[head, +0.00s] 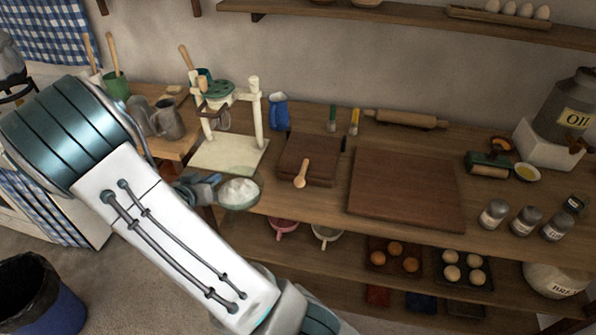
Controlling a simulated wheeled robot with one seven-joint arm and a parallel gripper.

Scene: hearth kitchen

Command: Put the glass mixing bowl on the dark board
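The glass mixing bowl (239,194) is clear and round, with white powder in it. It shows upright at the left front edge of the worktop; I cannot tell whether it rests there or is held just above. My gripper (214,183) is at the bowl's left rim, touching it or very close. Its fingers are small and partly hidden, so their grip is unclear. The dark board (405,188) is a large reddish-brown slab lying flat at the middle of the worktop, with nothing on it.
Between bowl and board, a smaller dark slab (308,152) carries a wooden spoon (301,174). A cream stand (232,155) is behind the bowl. A rolling pin (406,119) lies behind the board; several shakers (493,214) stand right of it. Bare wood fronts the board.

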